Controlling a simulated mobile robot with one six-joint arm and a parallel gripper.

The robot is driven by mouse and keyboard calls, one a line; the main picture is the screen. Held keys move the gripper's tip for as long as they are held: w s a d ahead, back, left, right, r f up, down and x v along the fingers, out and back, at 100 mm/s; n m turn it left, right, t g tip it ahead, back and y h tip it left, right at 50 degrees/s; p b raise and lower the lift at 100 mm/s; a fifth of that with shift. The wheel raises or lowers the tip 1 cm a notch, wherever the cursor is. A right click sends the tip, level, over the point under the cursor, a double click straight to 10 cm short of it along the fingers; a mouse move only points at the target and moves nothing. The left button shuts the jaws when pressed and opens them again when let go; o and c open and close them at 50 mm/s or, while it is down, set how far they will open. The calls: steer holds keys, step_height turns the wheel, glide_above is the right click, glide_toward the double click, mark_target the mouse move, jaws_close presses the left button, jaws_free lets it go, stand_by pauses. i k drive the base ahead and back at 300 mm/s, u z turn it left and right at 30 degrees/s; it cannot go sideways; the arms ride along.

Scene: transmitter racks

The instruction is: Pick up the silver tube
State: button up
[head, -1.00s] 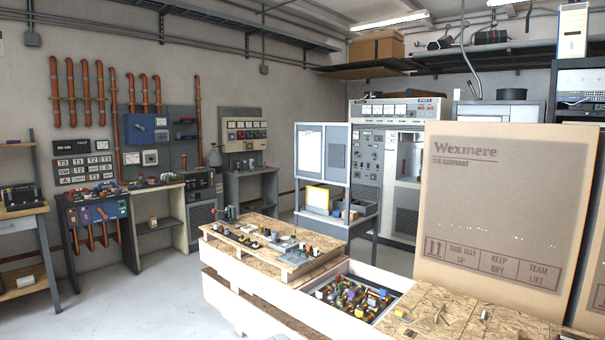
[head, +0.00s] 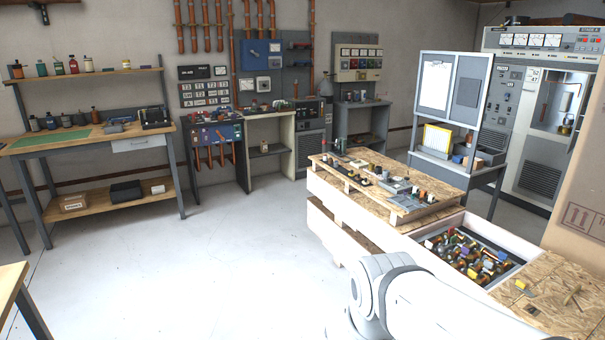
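I cannot single out the silver tube. Many small parts lie in the open bin (head: 424,238) of the wooden crate (head: 350,205) and on its raised plywood top (head: 415,212), too small to tell apart from here. My white arm shows at the bottom, in front of the crate. My gripper is not in view.
A workbench (head: 90,143) with bottles and a green mat stands at the left. A grey cabinet (head: 448,95) stands behind the crate. A large cardboard box (head: 580,205) is at the right edge. The floor (head: 200,260) left of the crate is clear.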

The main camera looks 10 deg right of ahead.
mark_target(567, 122)
steer(key=u, duration=0.05)
steer(key=i, duration=8.45)
steer(key=z, duration=2.9)
